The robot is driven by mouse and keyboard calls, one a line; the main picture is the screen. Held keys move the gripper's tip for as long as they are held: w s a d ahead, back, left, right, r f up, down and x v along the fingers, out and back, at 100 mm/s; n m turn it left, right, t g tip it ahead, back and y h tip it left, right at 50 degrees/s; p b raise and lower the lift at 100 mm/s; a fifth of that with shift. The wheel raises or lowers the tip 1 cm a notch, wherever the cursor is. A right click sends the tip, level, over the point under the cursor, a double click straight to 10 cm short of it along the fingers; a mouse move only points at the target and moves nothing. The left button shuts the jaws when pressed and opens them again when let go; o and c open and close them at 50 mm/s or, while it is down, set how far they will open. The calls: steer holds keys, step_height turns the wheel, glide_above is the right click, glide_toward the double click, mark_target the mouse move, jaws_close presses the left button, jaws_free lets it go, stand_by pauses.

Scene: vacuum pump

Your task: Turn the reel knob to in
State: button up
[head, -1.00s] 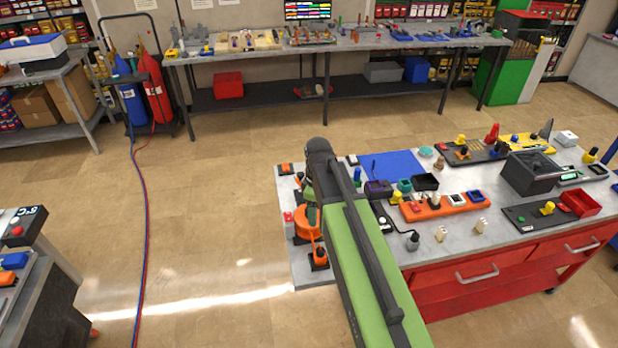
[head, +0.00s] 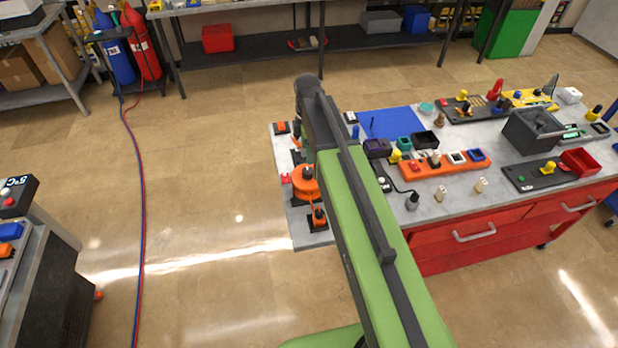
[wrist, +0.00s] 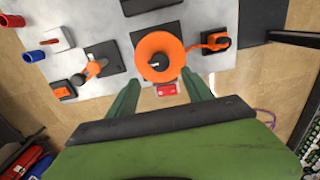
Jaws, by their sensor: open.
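The orange reel (wrist: 160,44) is a round disc on a dark square base, with a black knob (wrist: 156,62) at its middle. In the head view the reel (head: 304,182) sits at the left end of the workbench, beside my arm. My gripper (wrist: 161,76) is open, its two green fingers pointing towards the reel's near edge. Nothing is held between them. A small red block (wrist: 166,90) shows between the fingers. In the head view my arm hides the fingertips. I cannot tell which setting the knob points to.
An orange plug-like part (wrist: 214,41) on a dark base lies right of the reel. Another orange-and-grey fitting (wrist: 95,69) lies to its left. The workbench (head: 300,235) carries many small parts to the right.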

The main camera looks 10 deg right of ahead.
mark_target(308, 170)
step_height(308, 170, down, 11)
steer(key=b, duration=0.9)
steer(key=shift+r, duration=0.2)
steer(key=shift+r, duration=0.15)
jaws_close()
